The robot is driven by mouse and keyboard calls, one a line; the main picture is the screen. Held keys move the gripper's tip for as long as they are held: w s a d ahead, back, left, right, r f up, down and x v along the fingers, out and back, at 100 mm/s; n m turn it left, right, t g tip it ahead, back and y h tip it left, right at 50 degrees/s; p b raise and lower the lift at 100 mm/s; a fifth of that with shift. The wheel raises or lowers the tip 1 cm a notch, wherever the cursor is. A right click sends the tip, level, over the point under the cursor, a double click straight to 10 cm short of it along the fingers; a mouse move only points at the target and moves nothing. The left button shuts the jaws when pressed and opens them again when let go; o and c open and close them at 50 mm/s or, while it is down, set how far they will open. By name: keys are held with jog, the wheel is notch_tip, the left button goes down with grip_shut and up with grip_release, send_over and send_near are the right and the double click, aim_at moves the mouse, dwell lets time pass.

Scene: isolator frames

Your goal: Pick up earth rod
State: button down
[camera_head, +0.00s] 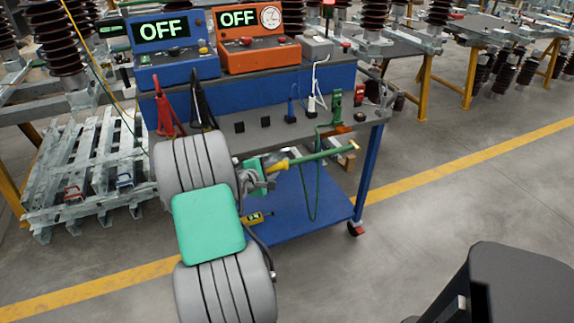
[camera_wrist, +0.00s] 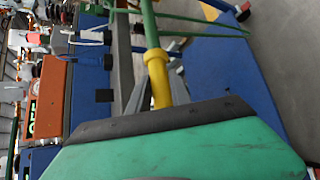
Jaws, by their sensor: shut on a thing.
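The earth rod (camera_head: 322,154) is a thin green rod with a yellow section near my gripper. It sticks out to the right over the front edge of the blue trolley. My gripper (camera_head: 266,175) is shut on the rod at its yellow end, in front of the trolley. In the wrist view the rod's yellow section (camera_wrist: 157,78) and green shaft (camera_wrist: 150,25) run upward. A green cable (camera_head: 305,190) hangs in a loop below the rod.
The blue trolley (camera_head: 368,170) carries a blue box (camera_head: 174,47) and an orange box (camera_head: 255,40), both reading OFF, plus red and black clamps. A yellow tool (camera_head: 254,218) lies on its lower shelf. Grey pallets (camera_head: 85,165) stand left.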

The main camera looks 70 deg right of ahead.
jog(key=shift+r, duration=0.15)
jog(key=shift+r, duration=0.3)
notch_tip(320, 180, up, 3)
jog(key=shift+f+p, duration=0.1)
jog(key=shift+p, duration=0.25)
jog(key=w+a+r, duration=0.1)
jog(key=r, duration=0.1)
jog(key=w+a+r, duration=0.1)
jog(key=w+r, duration=0.1)
jog(key=w+a+r, duration=0.1)
jog(key=a+r, duration=0.1)
jog(key=shift+w+r+p, duration=0.15)
jog(key=shift+w+p, duration=0.05)
jog(key=shift+p, duration=0.2)
jog(key=w+a+r, duration=0.3)
jog(key=w+a, duration=0.2)
jog(key=a, duration=0.1)
jog(key=shift+w, duration=0.35)
jog(key=shift+r, duration=0.1)
